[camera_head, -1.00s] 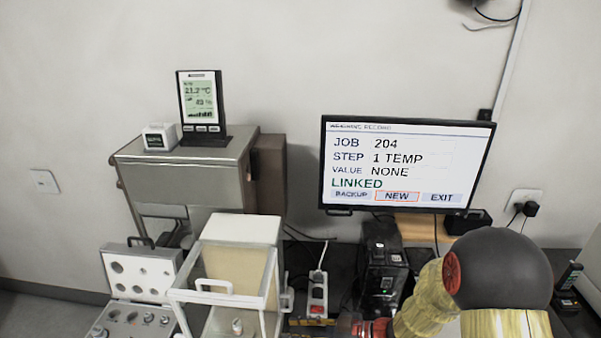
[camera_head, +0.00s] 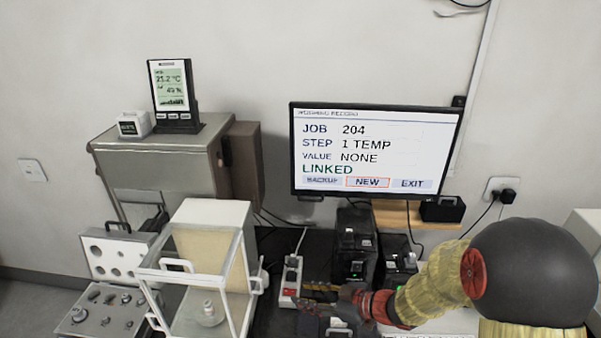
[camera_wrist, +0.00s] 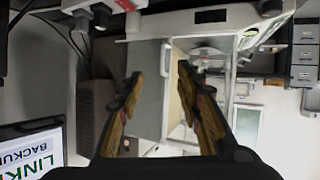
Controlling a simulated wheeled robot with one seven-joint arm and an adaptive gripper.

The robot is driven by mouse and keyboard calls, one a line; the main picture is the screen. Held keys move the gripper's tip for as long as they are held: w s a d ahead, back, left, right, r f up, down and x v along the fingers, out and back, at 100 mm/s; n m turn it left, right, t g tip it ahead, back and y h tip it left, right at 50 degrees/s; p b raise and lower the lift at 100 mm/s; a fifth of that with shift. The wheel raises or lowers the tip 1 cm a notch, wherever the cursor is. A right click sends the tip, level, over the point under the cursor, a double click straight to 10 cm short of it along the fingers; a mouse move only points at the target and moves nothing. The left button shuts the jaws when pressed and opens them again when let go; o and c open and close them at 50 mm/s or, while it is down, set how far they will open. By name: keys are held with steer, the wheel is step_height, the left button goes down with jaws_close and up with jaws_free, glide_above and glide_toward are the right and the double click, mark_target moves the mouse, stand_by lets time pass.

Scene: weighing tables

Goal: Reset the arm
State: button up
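My arm reaches in from the right in the head view, with its dark round joint at the lower right. My gripper (camera_head: 318,292) is above the dark table, beside the white power strip. In the wrist view my gripper (camera_wrist: 158,85) has its two fingers apart, with nothing visible between them. The glass-fronted balance box (camera_head: 205,245) stands left of the gripper in the head view. It also shows beyond the fingers in the wrist view (camera_wrist: 147,75).
The monitor (camera_head: 375,150) shows JOB 204, STEP 1 TEMP, VALUE NONE, LINKED. Black devices (camera_head: 355,245) stand behind the gripper. A power strip (camera_head: 291,275) lies close to it. A weight case (camera_head: 100,310) is open at the left. A thermometer display (camera_head: 173,90) stands on the metal cabinet.

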steer(key=w+d+r+m+t+h, duration=0.4)
steer(key=w+d+r+h, duration=0.25)
steer(key=d+r, duration=0.4)
steer(key=s+d+r+m+h, duration=0.5)
steer(key=s+d+r+h, duration=0.15)
steer(key=d, duration=0.25)
steer(key=s+a+r+m+g+y, duration=0.1)
steer(key=s+m+g, duration=0.1)
steer(key=s, duration=1)
steer(key=s+a+r+m+g, duration=0.1)
steer(key=s+a+m+g, duration=0.1)
steer(key=s, duration=1)
steer(key=shift+s+g+y, duration=0.2)
steer(key=shift+g+y, duration=0.2)
steer(key=shift+g, duration=0.1)
